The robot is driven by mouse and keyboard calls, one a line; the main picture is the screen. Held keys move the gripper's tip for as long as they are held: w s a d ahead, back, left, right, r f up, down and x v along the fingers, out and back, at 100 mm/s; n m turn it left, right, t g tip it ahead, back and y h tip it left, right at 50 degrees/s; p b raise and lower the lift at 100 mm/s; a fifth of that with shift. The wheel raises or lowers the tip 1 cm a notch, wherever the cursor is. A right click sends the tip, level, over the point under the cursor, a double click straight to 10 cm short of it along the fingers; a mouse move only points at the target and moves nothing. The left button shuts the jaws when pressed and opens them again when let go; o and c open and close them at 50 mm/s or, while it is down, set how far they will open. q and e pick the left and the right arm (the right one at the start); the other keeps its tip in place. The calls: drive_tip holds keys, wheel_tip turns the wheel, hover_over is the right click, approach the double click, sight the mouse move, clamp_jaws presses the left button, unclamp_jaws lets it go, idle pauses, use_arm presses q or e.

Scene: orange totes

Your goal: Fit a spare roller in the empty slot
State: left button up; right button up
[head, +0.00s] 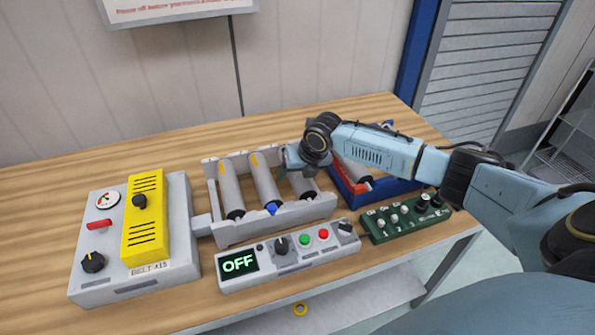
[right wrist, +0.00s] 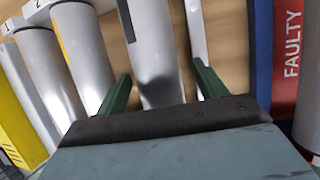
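A grey roller frame (head: 235,235) stands on the table in the head view. Grey rollers lie side by side in it: a left one (head: 230,187), a middle one (head: 262,180) with a blue piece at its near end, and a right one (head: 304,187). My right gripper (head: 290,165) is over the right part of the frame. In the right wrist view its two green fingers (right wrist: 163,85) stand apart on either side of a grey roller (right wrist: 153,45), with visible gaps. I cannot make out an empty slot. My left gripper is not in view.
A blue and red bin (head: 385,188) marked FAULTY stands right of the frame, with a roller in it. A control panel (head: 290,260) reading OFF, a green knob box (head: 405,218) and a grey-yellow box (head: 130,240) surround the frame. The back of the table is clear.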

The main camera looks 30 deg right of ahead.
drive_tip(key=shift+r, duration=0.15)
drive_tip(key=v, duration=1.3)
drive_tip(key=shift+p, duration=0.45)
